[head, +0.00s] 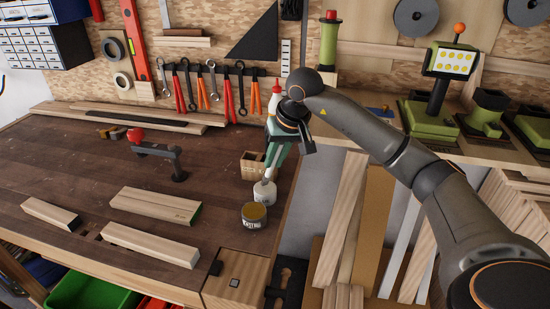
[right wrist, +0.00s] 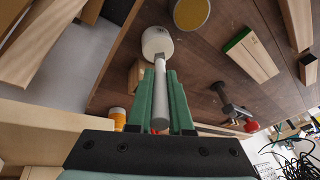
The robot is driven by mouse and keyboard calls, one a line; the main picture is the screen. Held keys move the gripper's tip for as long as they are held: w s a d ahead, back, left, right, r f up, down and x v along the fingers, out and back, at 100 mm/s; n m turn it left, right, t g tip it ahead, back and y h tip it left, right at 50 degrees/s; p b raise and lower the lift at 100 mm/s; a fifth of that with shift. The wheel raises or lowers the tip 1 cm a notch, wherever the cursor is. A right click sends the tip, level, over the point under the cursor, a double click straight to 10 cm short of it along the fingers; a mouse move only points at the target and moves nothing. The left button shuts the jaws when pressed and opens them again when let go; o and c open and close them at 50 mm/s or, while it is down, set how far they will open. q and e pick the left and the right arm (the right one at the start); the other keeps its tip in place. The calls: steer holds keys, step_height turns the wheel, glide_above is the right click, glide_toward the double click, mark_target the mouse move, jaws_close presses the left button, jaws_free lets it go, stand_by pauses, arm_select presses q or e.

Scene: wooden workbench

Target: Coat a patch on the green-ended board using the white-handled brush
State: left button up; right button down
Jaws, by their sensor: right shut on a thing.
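The green-ended board (head: 158,205) lies flat on the bench, its green end facing right; it also shows in the right wrist view (right wrist: 252,58). My right gripper (head: 271,163) is shut on the pale handle of the brush (right wrist: 160,104), above the bench's right part. The brush points down at a white round-shouldered container (head: 264,191), also in the right wrist view (right wrist: 157,41). Its bristles are hidden, and I cannot tell whether they are inside the container. An open tin with amber contents (head: 253,215) stands just in front of it. My left gripper is not in view.
Two plain boards, one short (head: 50,213) and one longer (head: 150,244), lie near the green-ended one. A small wooden block holder (head: 252,164) stands behind the white container. A red-and-black clamp (head: 158,150) is farther back. The bench's middle is clear.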

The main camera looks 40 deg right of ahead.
steer(key=shift+f, duration=0.45)
stand_by(0.6)
steer(key=shift+r, duration=0.1)
step_height(320, 180, up, 7)
steer(key=p, duration=0.5)
stand_by(0.4)
stand_by(0.5)
steer(key=s+a+f+n, duration=0.2)
steer(key=s+a+f, duration=0.1)
steer(key=s+a, duration=0.4)
steer(key=s+a+f+n+y, duration=0.1)
steer(key=s+a+f+n, duration=0.1)
steer(key=s+a, duration=0.5)
steer(key=shift+s+a+f+g, duration=0.2)
steer(key=shift+a+f+g, duration=0.1)
steer(key=shift+a+f, duration=0.45)
